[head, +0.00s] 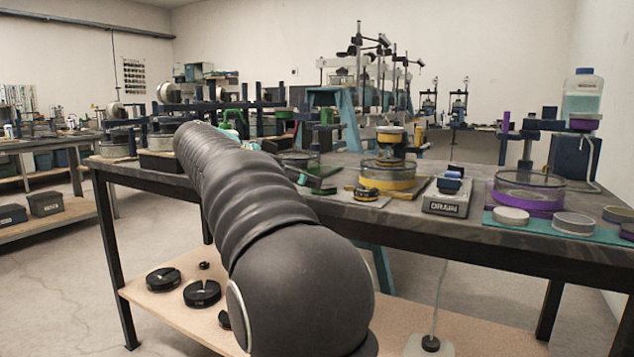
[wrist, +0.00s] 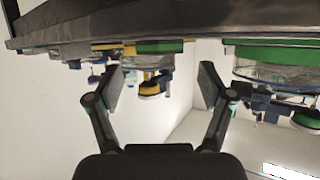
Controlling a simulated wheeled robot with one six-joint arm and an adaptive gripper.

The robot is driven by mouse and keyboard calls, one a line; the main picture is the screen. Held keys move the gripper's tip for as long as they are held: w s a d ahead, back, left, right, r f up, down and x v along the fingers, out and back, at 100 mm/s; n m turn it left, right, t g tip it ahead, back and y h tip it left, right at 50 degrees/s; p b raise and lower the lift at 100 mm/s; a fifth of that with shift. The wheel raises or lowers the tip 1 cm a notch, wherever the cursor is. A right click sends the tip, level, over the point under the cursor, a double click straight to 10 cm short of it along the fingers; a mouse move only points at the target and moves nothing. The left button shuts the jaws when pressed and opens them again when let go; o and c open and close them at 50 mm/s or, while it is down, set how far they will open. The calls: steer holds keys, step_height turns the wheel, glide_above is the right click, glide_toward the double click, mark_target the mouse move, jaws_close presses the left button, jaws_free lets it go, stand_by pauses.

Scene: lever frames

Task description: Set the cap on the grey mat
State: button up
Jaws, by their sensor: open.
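My gripper (wrist: 160,84) is open, with nothing between its fingers in the wrist view, where the scene appears upside down. A round black-and-yellow cap (head: 390,135) tops the yellow-based clear dish (head: 387,176) on the bench. A similar yellow-and-black round piece shows beyond the fingers in the wrist view (wrist: 150,88). A low black disc with yellow marks (head: 366,193) lies on a small light grey mat (head: 352,201), left of the yellow dish. I cannot tell which round piece is the task's cap.
The dark bench (head: 450,215) is crowded. A grey DRAIN box (head: 448,196) stands right of the yellow dish. Lever stands rise behind.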

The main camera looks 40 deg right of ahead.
steer(key=v, duration=0.8)
steer(key=shift+a, duration=0.1)
steer(key=s+a+f+n+t+y, duration=0.2)
steer(key=s+a+f+n+y, duration=0.2)
steer(key=s+a+f+n, duration=0.2)
steer(key=s+a+f+n+t+y, duration=0.3)
steer(key=s+a+f+n+y, duration=0.2)
steer(key=s+f, duration=0.5)
steer(key=s+a+f+n+t+y, duration=0.2)
steer(key=s+a+f+n+y, duration=0.2)
steer(key=s+a+f+n, duration=0.4)
step_height(320, 180, down, 7)
steer(key=shift+r+n, duration=0.2)
steer(key=shift+n, duration=0.1)
